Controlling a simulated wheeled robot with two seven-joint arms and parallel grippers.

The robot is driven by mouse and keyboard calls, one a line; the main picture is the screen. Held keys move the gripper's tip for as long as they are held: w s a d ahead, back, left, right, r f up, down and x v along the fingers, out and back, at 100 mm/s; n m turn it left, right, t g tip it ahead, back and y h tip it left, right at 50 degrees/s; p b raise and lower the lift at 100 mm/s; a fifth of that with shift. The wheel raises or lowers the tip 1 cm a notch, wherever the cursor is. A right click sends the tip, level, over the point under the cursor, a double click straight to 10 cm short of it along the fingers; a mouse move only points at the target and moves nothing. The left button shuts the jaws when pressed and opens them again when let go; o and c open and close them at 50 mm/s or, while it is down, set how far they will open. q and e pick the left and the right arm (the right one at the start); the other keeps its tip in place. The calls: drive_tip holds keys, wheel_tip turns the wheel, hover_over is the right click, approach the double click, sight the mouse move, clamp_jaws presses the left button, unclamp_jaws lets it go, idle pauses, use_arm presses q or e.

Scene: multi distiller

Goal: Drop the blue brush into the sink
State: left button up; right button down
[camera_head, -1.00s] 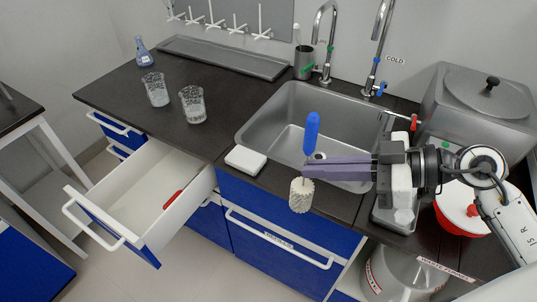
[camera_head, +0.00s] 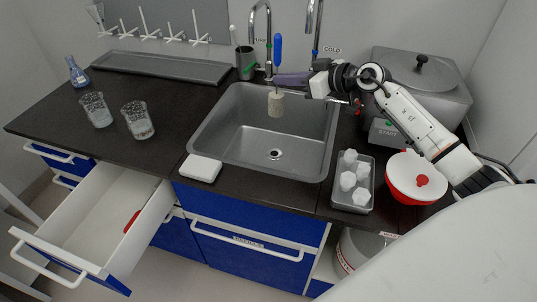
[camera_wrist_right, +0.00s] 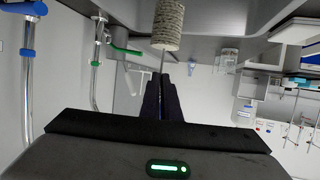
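The blue brush (camera_head: 278,46) has a blue handle on top and a pale bristle head (camera_head: 276,104) below. My right gripper (camera_head: 278,79) is shut on its stem and holds it upright over the back part of the grey sink (camera_head: 199,130). The bristle head hangs inside the sink's outline, above the basin floor. In the right wrist view the bristle head (camera_wrist_right: 168,24) shows beyond the shut fingers (camera_wrist_right: 162,90). My left gripper is not in view.
The tap (camera_head: 268,40) and a second tap (camera_head: 309,35) stand behind the sink. A white block (camera_head: 200,168) lies at its front left edge. A tray with white pieces (camera_head: 343,207) and a red bowl (camera_head: 405,192) are to the right. The drawer (camera_head: 150,222) is open.

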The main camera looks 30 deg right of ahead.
drive_tip(key=shift+f, duration=2.6)
drive_tip(key=c, duration=1.9)
unclamp_jaws()
drive_tip(key=shift+c, duration=0.2)
drive_tip(key=shift+s, duration=0.15)
approach(278, 95)
drive_tip(key=shift+v, duration=1.35)
